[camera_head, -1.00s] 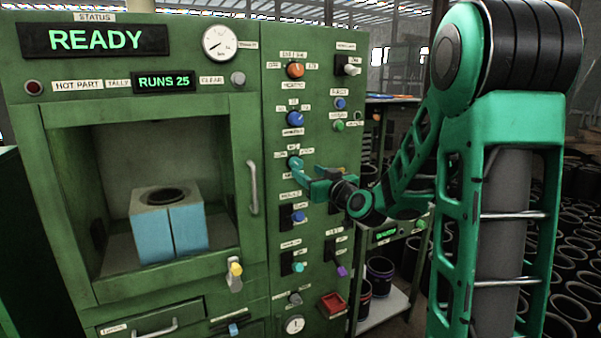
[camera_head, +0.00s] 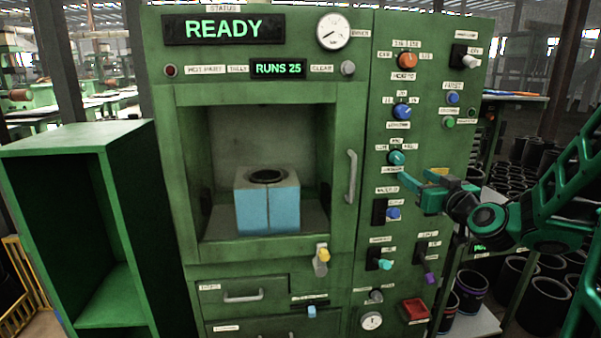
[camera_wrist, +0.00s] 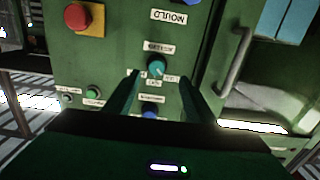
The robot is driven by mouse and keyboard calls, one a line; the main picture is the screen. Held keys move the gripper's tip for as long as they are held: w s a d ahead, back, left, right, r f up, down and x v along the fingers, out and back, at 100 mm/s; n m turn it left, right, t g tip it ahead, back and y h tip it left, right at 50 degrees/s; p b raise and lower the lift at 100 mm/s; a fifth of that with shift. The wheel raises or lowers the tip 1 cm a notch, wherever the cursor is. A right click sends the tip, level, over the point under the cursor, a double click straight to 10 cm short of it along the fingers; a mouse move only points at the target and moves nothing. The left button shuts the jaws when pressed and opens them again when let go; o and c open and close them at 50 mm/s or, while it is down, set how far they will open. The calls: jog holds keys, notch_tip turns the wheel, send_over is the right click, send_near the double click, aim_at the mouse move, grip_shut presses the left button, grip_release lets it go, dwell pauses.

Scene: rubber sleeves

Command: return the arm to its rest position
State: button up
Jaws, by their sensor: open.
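My gripper (camera_head: 411,192) is in front of the right-hand control panel of the green machine (camera_head: 365,100), with its fingers pointing left in the head view. The fingers are apart and nothing shows between them. A teal knob (camera_head: 397,157) sits just above the fingertips in the head view. In the wrist view, a teal knob (camera_wrist: 155,68) shows on the panel beyond the gap of my gripper (camera_wrist: 160,88). I cannot tell whether the fingers touch the panel. My arm (camera_head: 560,195) reaches in from the right edge, and its upper part is out of view.
Knobs and switches crowd the panel, including a red button (camera_wrist: 78,17). A door handle (camera_head: 351,177) projects left of the panel. A blue block (camera_head: 267,208) sits in the machine's chamber. Black sleeves (camera_head: 545,303) stand at right. An open green cabinet (camera_head: 85,137) stands at left.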

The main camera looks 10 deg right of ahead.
jog(key=s+a+f+g, duration=0.2)
jog(key=s+f+g, duration=0.6)
jog(key=s+f, duration=0.4)
jog(key=s+d+f+m+g, duration=0.1)
jog(key=s+m+g, duration=0.2)
jog(key=s, duration=1)
jog(key=s+d+f+m+g, duration=0.1)
jog(key=s+f+m+g, duration=0.1)
jog(key=s+g, duration=0.5)
jog(key=s+m, duration=0.1)
jog(key=s, duration=0.5)
jog(key=shift+m, duration=0.4)
jog(key=shift+w+f, duration=0.2)
jog(key=shift+w, duration=0.45)
